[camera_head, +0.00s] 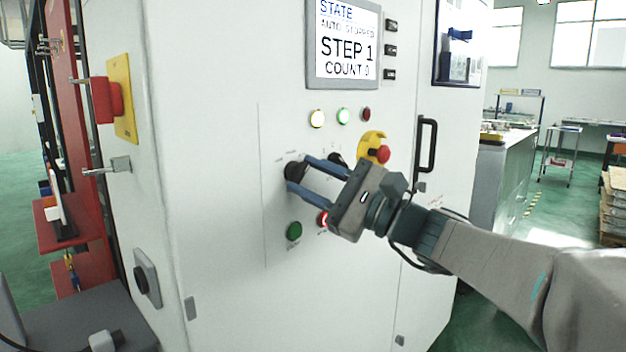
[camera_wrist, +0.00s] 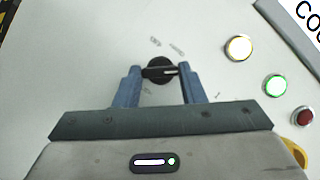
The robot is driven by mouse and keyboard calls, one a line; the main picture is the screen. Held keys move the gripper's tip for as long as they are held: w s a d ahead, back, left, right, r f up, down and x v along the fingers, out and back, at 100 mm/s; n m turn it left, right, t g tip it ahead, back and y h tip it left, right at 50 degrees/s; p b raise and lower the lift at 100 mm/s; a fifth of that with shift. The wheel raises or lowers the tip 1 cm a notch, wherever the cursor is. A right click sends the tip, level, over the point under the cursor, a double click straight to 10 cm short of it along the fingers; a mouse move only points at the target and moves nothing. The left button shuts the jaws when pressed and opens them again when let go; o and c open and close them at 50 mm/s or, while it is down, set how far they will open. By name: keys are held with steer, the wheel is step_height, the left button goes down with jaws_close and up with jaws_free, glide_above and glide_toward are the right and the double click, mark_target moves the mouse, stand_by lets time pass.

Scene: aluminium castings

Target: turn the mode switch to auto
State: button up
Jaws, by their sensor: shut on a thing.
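The mode switch (camera_head: 293,170) is a black rotary knob on the pale cabinet front. In the wrist view its black bar handle (camera_wrist: 158,72) lies across the picture, with a white pointer line towards the right finger. My gripper (camera_head: 297,172) has its two blue fingers at the knob, one on each side. The wrist view also shows my gripper (camera_wrist: 159,75) shut on the knob, a finger at each end of the bar. The small labels around the knob are too blurred to read.
A screen (camera_head: 343,45) above reads STATE, STEP 1 and COUNT 0. Several lamps (camera_head: 343,116) sit below it. A second black knob (camera_head: 337,159), a red emergency button (camera_head: 382,154) on yellow, and a green button (camera_head: 294,231) are close by. A door handle (camera_head: 427,145) protrudes at right.

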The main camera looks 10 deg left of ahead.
steer(key=shift+f, duration=0.1)
steer(key=o, duration=1)
steer(key=shift+d, duration=0.1)
steer(key=v, duration=1.3)
steer(key=shift+s+d+b, duration=0.15)
steer(key=shift+d+b, duration=0.15)
steer(key=shift+b, duration=0.05)
steer(key=shift+a+f, duration=0.1)
